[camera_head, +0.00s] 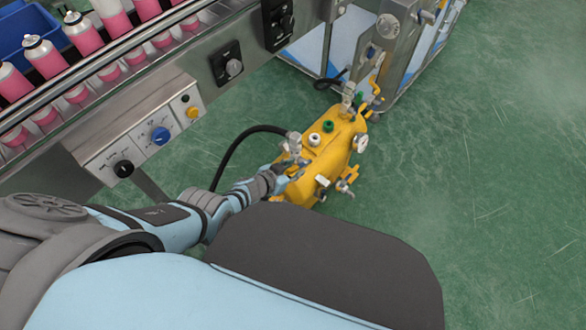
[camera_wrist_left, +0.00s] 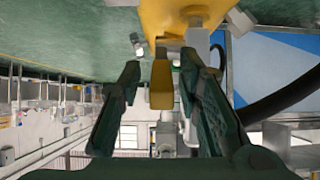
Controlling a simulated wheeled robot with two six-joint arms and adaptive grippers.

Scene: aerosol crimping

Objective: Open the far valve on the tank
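The yellow tank (camera_head: 328,158) lies on the green floor in the head view, with fittings on top. A valve with yellow parts (camera_head: 375,90) is at its far end, and another (camera_head: 347,180) is on its right side nearer me. My left gripper (camera_head: 287,172) is at the tank's near left side, its fingers hard to make out there. In the left wrist view my left gripper (camera_wrist_left: 160,68) is open, with a yellow handle (camera_wrist_left: 161,86) between its fingers and gaps showing on both sides. The tank (camera_wrist_left: 180,16) is above it. I cannot tell which valve this handle belongs to. My right gripper is not in view.
A conveyor machine with pink cans (camera_head: 85,35) and a control panel (camera_head: 142,148) stands on the left. A black hose (camera_head: 235,150) curves beside the tank. A metal-framed machine (camera_head: 395,45) stands behind it. The floor (camera_head: 480,170) on the right is clear.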

